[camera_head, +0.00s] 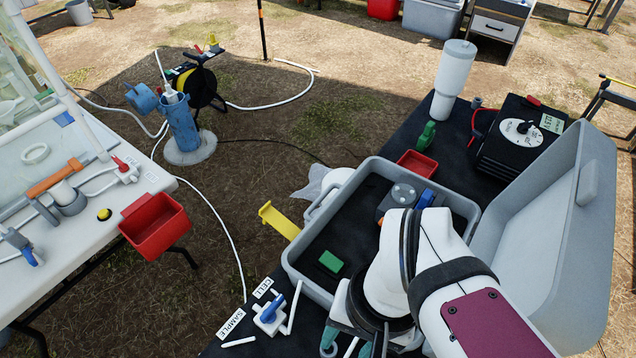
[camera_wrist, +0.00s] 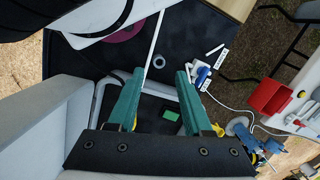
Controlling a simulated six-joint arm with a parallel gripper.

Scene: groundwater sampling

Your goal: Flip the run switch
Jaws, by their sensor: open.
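No switch labelled "run" can be read in either view. A black control box (camera_head: 510,140) with a white dial plate and black knob stands at the right of the dark table; a small red part (camera_head: 533,101), perhaps a switch, sits at its top edge. My gripper (camera_head: 350,346) is low in the head view, at the near side of the open grey case (camera_head: 299,269), partly hidden by my arm and well away from the control box. In the wrist view my gripper (camera_wrist: 160,72) has its teal fingers apart, with nothing held between them.
A blue-handled valve (camera_head: 270,313) lies near the CELL and SAMPLE labels. The case lid (camera_head: 545,230) stands up at the right. A green block (camera_head: 330,262) is inside the case. A tall white cylinder (camera_head: 453,80) and red tray (camera_head: 417,165) stand beyond.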

